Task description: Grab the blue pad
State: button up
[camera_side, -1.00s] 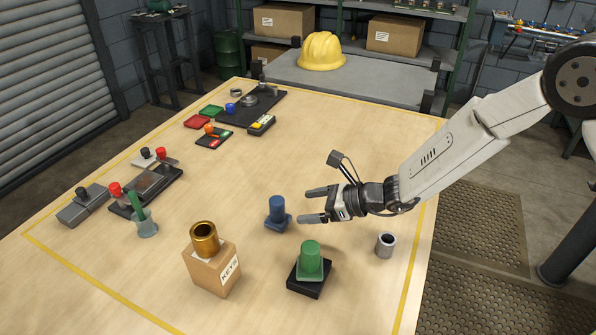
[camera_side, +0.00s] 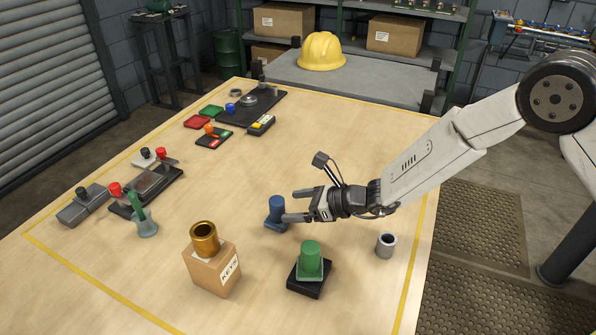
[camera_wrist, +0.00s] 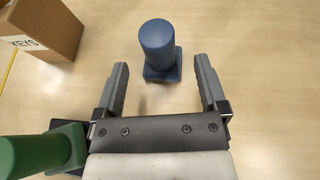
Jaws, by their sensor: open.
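The blue pad (camera_side: 277,213) stands upright on the table, a blue cylinder on a squarish blue base. In the wrist view the blue pad (camera_wrist: 159,48) is ahead of my gripper, roughly centred between the lines of the two fingers, its base near the fingertips. My gripper (camera_side: 290,206) is open and empty, low over the table just right of the pad. In the side view the nearer fingertip overlaps the pad's right edge; I cannot tell whether it touches. The open fingers of my gripper (camera_wrist: 161,63) also show in the wrist view.
A green pad (camera_side: 311,262) on a black block stands in front of my gripper. A KEYS box (camera_side: 205,272) with a brass cup (camera_side: 204,240) stands front left. A grey metal cup (camera_side: 386,245) is at right.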

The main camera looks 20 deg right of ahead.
aim_at(281, 201)
jog(key=shift+x, duration=2.55)
jog(key=shift+s, duration=0.1)
grip_shut()
jog(key=shift+r, duration=0.1)
jog(key=shift+r, duration=0.8)
jog(key=s+d+r, duration=0.6)
jog(key=s+r, duration=0.5)
jog(key=s, duration=0.1)
jog(key=shift+s, duration=0.3)
jog(key=shift+d, duration=0.1)
